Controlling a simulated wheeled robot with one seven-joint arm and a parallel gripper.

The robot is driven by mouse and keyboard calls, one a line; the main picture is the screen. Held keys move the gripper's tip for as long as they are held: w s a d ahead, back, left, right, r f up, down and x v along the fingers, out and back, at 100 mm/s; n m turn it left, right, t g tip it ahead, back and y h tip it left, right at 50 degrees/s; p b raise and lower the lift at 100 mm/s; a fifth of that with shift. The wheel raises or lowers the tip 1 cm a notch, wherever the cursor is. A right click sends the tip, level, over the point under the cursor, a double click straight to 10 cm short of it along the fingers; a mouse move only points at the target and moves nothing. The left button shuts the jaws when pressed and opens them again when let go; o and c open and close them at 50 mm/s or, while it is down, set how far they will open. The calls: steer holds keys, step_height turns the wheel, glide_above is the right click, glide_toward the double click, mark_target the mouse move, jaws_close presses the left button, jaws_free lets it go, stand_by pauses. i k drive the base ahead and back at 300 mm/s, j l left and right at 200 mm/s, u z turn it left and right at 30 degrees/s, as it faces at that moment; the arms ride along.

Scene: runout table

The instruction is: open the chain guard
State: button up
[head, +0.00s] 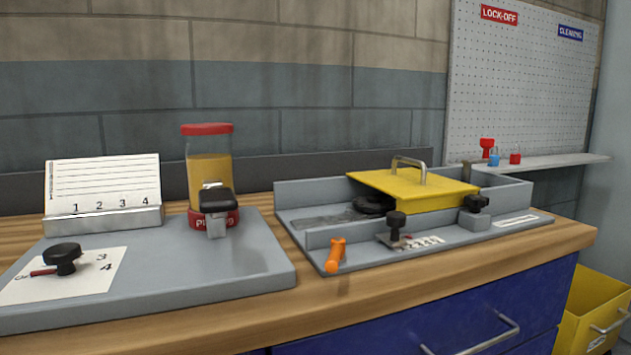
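The chain guard (420,185) is a yellow cover with a metal bar handle (408,166) on top. It lies over the right part of a grey, walled tray unit (300,193) on the bench. At its left edge a dark round part (370,204) shows in the tray, partly under the cover. A black knob on a grey block (475,212) stands at the guard's front right corner. Another black knob (396,224) stands on the tray's front ledge. What lies beneath the guard is hidden. My gripper is not in view.
An orange handle (336,254) stands at the tray unit's front left. To the left are a red-lidded jar (208,165), a numbered card (101,185) and a black dial (64,256). A shelf (555,163) with small locks is at right. A yellow bin (597,310) stands below.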

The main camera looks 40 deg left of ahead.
mark_target(415, 191)
steer(key=u, duration=1.25)
steer(key=i+j+z, duration=0.1)
steer(key=z, duration=0.4)
steer(key=i, duration=0.1)
